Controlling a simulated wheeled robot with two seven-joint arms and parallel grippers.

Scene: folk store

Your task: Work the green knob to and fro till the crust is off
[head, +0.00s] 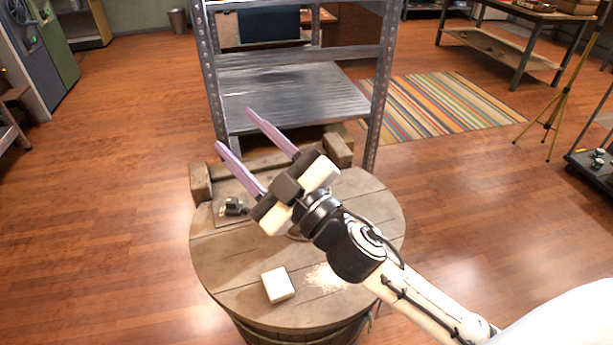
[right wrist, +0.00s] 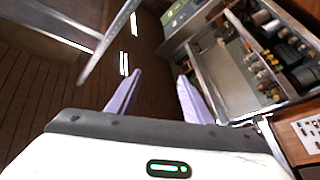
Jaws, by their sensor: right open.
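No green knob can be made out. A small dark metal fitting (head: 234,206) sits on a board on the round wooden barrel top (head: 225,260); its details are too small to tell, and my right gripper hides part of the area beside it. My right gripper (head: 233,128) is open and empty, its two lilac fingers spread above the far side of the barrel and pointing to the upper left. In the right wrist view the fingers (right wrist: 160,76) stand apart with nothing between them. My left gripper is not in view.
A pale block (head: 278,285) and a patch of light crumbs (head: 325,277) lie on the near part of the barrel top. Wooden blocks (head: 201,184) stand at its far edge. A metal shelf rack (head: 290,95) rises behind it. Open floor lies left and right.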

